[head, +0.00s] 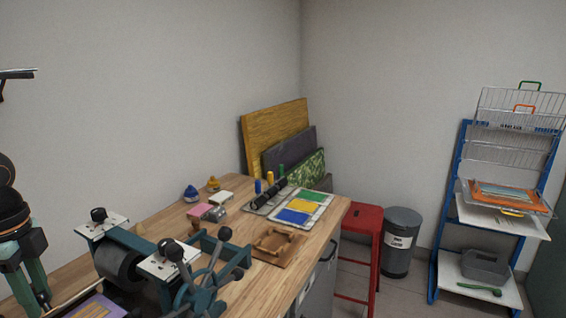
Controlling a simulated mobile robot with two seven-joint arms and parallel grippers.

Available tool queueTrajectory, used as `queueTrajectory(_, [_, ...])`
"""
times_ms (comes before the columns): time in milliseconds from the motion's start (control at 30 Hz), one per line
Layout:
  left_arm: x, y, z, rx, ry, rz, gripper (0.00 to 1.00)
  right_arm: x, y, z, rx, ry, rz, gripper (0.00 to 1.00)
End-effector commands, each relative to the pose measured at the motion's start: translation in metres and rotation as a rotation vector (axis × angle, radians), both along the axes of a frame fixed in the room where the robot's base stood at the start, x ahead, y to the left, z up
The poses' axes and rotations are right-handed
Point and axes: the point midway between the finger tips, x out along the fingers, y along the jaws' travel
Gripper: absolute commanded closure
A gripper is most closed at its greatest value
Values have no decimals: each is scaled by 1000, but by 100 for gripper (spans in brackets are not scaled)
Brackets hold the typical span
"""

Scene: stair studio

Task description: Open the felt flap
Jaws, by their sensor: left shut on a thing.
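My left gripper (27,285) points down at the bottom left corner, with two teal fingers under a black wrist. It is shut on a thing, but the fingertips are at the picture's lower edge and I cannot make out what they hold. To its right stands a teal printing press with a dark roller (122,264) and a spoked handwheel (205,278). A purple-edged bed with a tan surface (92,308) shows in part in front of the roller. I cannot identify the felt flap in this view. My right gripper is not in view.
The wooden bench (160,226) carries small ink pots (191,194), a brown wooden tray (278,246) and a colour sheet (300,209). A red stool (360,222), a grey bin (400,243) and a blue drying rack (449,190) stand beyond. Boards lean against the wall.

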Motion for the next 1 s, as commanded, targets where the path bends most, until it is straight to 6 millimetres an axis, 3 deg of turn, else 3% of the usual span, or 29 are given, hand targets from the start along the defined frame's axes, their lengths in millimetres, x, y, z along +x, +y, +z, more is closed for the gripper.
queueTrajectory(1000, [18, 33, 17, 0, -2, 0, 91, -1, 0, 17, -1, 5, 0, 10])
